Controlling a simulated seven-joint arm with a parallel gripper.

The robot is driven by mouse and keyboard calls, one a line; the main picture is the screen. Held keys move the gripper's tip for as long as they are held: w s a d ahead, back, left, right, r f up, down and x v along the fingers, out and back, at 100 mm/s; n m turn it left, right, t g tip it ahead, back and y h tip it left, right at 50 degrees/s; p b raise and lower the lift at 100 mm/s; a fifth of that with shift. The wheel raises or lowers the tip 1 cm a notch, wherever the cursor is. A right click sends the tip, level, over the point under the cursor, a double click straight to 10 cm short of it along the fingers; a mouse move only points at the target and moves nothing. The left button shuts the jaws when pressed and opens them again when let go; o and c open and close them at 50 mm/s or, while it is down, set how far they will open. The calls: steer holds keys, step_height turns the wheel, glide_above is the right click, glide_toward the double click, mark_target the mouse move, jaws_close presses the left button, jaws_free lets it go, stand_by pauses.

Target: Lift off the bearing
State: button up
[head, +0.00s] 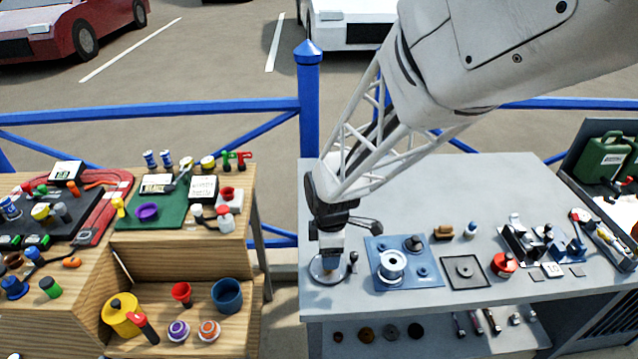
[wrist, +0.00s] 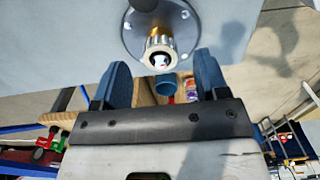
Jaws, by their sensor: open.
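My gripper (head: 331,254) is at the left end of the grey bench, close over a round metal base plate (head: 318,275) that it partly covers. In the wrist view the two blue fingers of my gripper (wrist: 160,72) stand apart with nothing between their tips. Just beyond them is a short post on the base plate (wrist: 193,35), with a brass-coloured part and a silver ring at its end (wrist: 160,57). This ring seems to be the bearing; it lies roughly between the finger lines, with no contact visible. In the head view my gripper hides most of it.
A small dark lever (head: 352,260) stands close right of my gripper. A blue board (head: 428,280) with a pale spool (head: 391,266), a grey square plate (head: 465,272) and a red round part (head: 504,264) lie further right. The bench's back middle is clear.

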steer(key=shift+f, duration=1.05)
steer(key=c, duration=1)
steer(key=shift+r, duration=0.15)
steer(key=shift+r, duration=0.4)
step_height(320, 180, up, 3)
steer(key=shift+f, duration=0.15)
steer(key=s+d+r, duration=0.1)
steer(key=s+d, duration=0.2)
steer(key=s, duration=1.2)
steer(key=shift+s+d+r, duration=0.15)
steer(key=shift+s+d, duration=0.1)
steer(key=shift+d, duration=0.15)
